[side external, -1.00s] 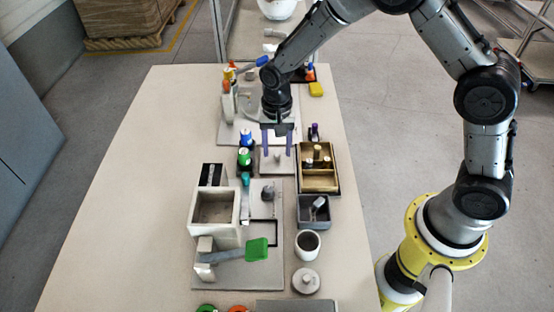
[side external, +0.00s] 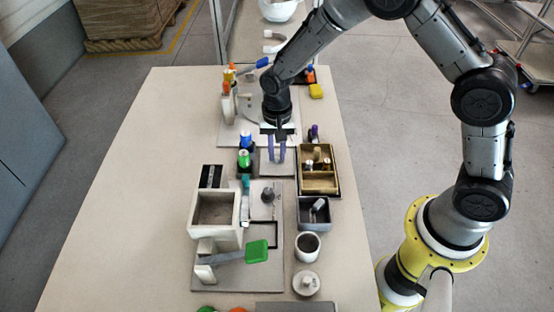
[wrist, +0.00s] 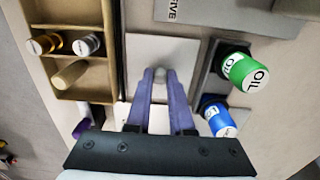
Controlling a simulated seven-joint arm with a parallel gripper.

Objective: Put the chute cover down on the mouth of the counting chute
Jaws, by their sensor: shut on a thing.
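The chute cover, a flat pale square plate with a small upright knob, lies on a grey base behind the middle of the table in the side view; its plate fills the centre of the wrist view (wrist: 180,52). My gripper (side external: 277,158) points straight down over it. Its purple fingers (wrist: 159,76) are shut on the knob, and the plate appears still down on its base. The thick-walled, open-topped pale box (side external: 214,210), nearer the camera and to the left, looks like the counting chute. Its square mouth is open and empty.
Green and blue bottles (wrist: 244,72) stand close on one side of the cover. A divided brown tray (side external: 320,170) with small cylinders stands on the other. The table's left side is clear.

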